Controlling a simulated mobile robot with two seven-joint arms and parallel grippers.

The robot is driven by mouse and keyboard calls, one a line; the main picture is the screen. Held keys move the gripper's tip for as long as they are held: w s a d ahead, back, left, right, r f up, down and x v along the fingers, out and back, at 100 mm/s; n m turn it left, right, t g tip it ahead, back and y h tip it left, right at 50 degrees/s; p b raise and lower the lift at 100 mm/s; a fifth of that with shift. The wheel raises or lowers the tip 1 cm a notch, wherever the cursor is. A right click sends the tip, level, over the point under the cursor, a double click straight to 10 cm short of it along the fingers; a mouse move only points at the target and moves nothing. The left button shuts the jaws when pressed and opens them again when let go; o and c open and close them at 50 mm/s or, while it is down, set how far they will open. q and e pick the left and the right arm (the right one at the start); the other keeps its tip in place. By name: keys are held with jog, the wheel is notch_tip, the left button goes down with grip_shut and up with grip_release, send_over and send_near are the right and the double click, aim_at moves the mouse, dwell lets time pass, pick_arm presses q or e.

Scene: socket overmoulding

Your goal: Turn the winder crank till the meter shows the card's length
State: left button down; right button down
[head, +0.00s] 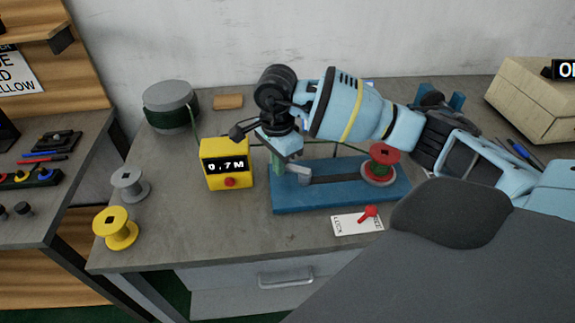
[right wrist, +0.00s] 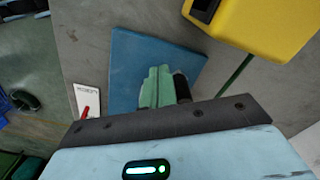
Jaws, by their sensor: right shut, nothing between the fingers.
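The yellow meter (head: 227,164) reads 0.7 M. No length card is readable. My left gripper is out of view.
A white lock plate (head: 345,226) with a red lever (head: 369,213) lies in front of the base. A green cable drum (head: 170,106) stands behind the meter. Yellow (head: 116,228) and grey (head: 130,185) spools stand left. A beige box (head: 535,100) is at the right.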

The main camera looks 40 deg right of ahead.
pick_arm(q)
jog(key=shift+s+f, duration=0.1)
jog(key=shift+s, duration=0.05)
pick_arm(e)
jog(key=shift+w+d, duration=0.6)
jog(key=shift+w, duration=0.05)
pick_arm(q)
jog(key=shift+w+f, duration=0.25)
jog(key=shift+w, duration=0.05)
jog(key=shift+b, duration=0.3)
pick_arm(e)
jog(key=shift+w+d, duration=0.1)
jog(key=shift+w+d, duration=0.4)
jog(key=shift+d, duration=0.25)
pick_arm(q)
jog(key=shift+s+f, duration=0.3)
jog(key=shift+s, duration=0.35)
pick_arm(e)
jog(key=shift+d, duration=0.15)
